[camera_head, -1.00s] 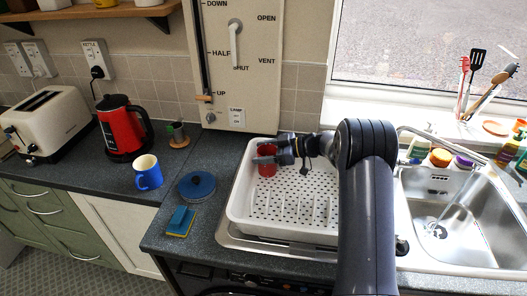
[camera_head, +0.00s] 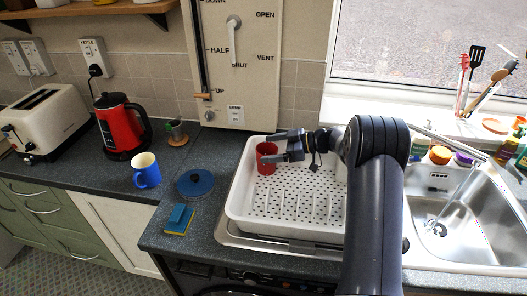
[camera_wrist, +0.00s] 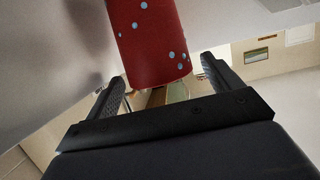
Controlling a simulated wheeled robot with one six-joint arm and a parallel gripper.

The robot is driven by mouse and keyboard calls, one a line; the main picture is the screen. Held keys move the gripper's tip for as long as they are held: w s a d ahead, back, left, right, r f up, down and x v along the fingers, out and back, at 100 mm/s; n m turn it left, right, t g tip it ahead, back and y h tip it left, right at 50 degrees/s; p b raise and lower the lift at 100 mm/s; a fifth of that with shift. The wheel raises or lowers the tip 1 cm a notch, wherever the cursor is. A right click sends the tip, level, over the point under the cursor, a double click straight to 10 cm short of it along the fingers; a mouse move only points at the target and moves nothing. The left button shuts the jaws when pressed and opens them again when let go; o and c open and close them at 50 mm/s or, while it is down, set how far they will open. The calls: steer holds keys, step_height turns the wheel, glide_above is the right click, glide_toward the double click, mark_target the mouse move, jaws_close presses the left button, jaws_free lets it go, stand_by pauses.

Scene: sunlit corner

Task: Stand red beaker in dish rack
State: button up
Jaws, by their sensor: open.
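The red beaker (camera_head: 265,157) stands, seemingly upright, in the back left corner of the white dish rack (camera_head: 236,207). My gripper (camera_head: 270,149) is open at the beaker's right side, its fingers reaching left across it. In the wrist view the red beaker (camera_wrist: 152,42), with pale blue dots, fills the top middle. There it appears between the two fingers of my gripper (camera_wrist: 163,70), with gaps showing on both sides.
The rack's middle and front are empty. A steel sink (camera_head: 450,215) lies to the right.

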steer(key=shift+b+v, duration=0.35)
steer(key=shift+v, duration=1.7)
steer(key=shift+c, duration=0.4)
